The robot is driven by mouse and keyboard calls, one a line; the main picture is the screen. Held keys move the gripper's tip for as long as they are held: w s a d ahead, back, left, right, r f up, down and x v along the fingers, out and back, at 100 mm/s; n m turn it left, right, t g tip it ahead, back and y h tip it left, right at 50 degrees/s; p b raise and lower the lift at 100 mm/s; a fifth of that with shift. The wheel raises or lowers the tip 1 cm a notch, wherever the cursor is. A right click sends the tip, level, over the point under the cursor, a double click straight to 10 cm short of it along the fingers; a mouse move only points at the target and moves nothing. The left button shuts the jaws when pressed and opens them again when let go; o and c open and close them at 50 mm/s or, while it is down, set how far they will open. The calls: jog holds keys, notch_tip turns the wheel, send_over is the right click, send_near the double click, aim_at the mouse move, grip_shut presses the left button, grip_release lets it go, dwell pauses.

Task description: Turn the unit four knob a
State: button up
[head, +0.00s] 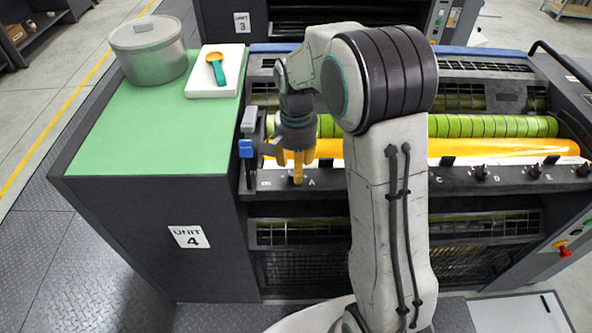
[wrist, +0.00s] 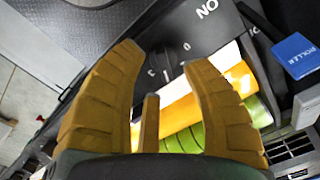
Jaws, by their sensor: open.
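My gripper (head: 297,168) hangs over the left end of unit four's front control strip, just left of the letter A. In the wrist view its yellow fingers (wrist: 163,58) are spread apart with nothing between them. Knob a is mostly hidden behind the fingers in the head view. In the wrist view a dial with printed marks (wrist: 168,73) lies beyond the fingertips on the dark panel; the knob itself is hard to tell from the panel. I cannot tell whether the fingers touch it. The unit 4 sign (head: 190,237) is on the side cabinet.
Other knobs (head: 481,172) sit along the strip to the right, partly behind my arm. An orange roller (head: 480,147) and a green roller (head: 500,126) lie behind. A metal pot (head: 150,62) and a white board (head: 214,82) stand on the green top.

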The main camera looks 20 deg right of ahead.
jog(key=shift+f, duration=1.25)
jog(key=shift+o, duration=0.2)
grip_shut()
